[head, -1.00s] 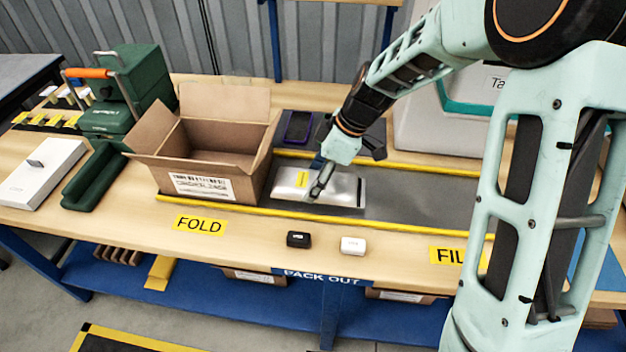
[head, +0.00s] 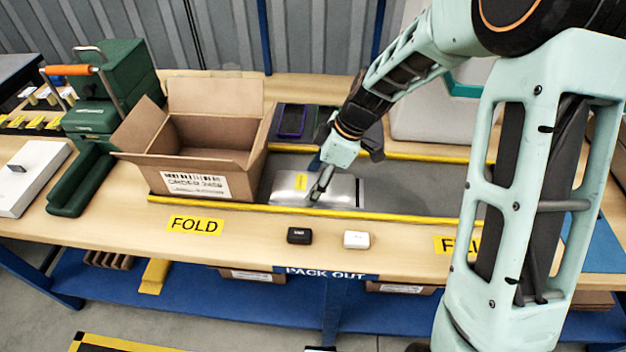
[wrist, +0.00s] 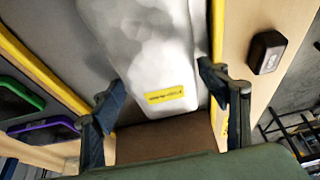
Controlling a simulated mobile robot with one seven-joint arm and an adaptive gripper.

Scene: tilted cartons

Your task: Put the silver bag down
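The silver bag (head: 287,188) lies flat on or just above the grey strip, right of the open carton, its yellow label facing up. My gripper (head: 319,185) is over the middle of the bag, pointing down. In the wrist view the bag (wrist: 148,50) runs between my two fingers (wrist: 161,82), with a fingertip at each long side, seemingly touching. The bag's underside is hidden, so I cannot tell whether its whole weight rests on the strip.
The brown carton (head: 135,160) stands open close left of the bag. Yellow rails (head: 400,215) edge the grey strip (head: 420,190), which is clear to the right. A black box (head: 299,235) and a white box (head: 356,240) sit near the front edge. Purple-edged device (head: 292,120) lies behind.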

